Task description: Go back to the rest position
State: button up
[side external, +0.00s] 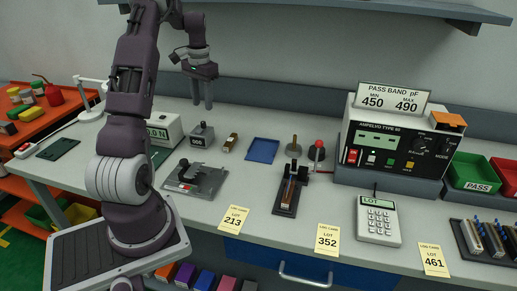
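My gripper (202,104) hangs above the back left part of the grey bench (335,205), with its fingers pointing down. Two separate fingers show with a narrow gap between them, and nothing is seen in the gap.
The pass band meter (385,150) stands right, by green (470,172) and red bins (507,175). A shelf (330,8) overhangs the back.

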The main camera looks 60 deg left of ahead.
jog(key=w+d+r+m+t, duration=0.1)
jog(key=w+d+r, duration=0.1)
jog(key=d+r, duration=0.5)
jog(key=w+d+r+m+t, duration=0.1)
jog(key=w+d+r, duration=0.25)
jog(key=d, duration=0.75)
jog(key=s+d+r+m+t, duration=0.1)
jog(key=s+d+r, duration=0.15)
jog(key=d, duration=0.45)
jog(key=s+d+r+t, duration=0.1)
jog(key=s+d+r, duration=0.15)
jog(key=d, duration=0.45)
jog(key=s+d+f+m+t, duration=0.1)
jog(key=s+d+f+m, duration=0.1)
jog(key=s+d, duration=0.9)
jog(key=shift+s+f+m+t+h, duration=0.3)
jog(key=shift+s+f+t, duration=0.1)
jog(key=shift+s+f, duration=0.35)
jog(key=shift+o, duration=0.4)
jog(key=shift+w, duration=0.1)
